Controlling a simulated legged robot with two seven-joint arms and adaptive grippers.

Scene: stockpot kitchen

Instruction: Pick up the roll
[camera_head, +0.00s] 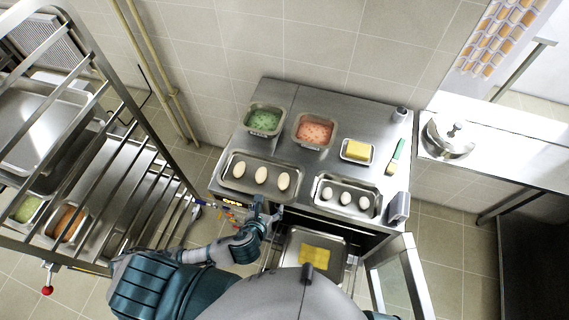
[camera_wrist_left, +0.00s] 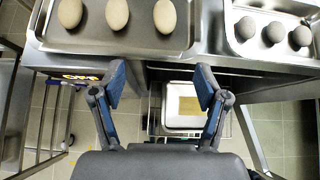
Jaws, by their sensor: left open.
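Three pale oval rolls (camera_head: 261,175) lie in a row in the left metal tray (camera_head: 230,159) at the counter's front. Three smaller pale rolls (camera_head: 345,198) lie in the right metal tray (camera_head: 348,182). My left gripper (camera_head: 267,208) is open and empty at the counter's front edge, just in front of the left tray. In the left wrist view its fingers (camera_wrist_left: 162,82) are spread apart below the tray, and the larger rolls (camera_wrist_left: 117,14) show beyond them, partly cut off at the top. The smaller rolls (camera_wrist_left: 272,33) show at upper right. My right gripper is not visible.
Behind the trays stand a green-filled pan (camera_head: 264,120), a red-filled pan (camera_head: 314,131), a yellow block on a small dish (camera_head: 357,150) and a brush (camera_head: 395,157). An open compartment below holds a tray with a yellow sheet (camera_head: 314,257). A metal rack (camera_head: 110,160) stands left.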

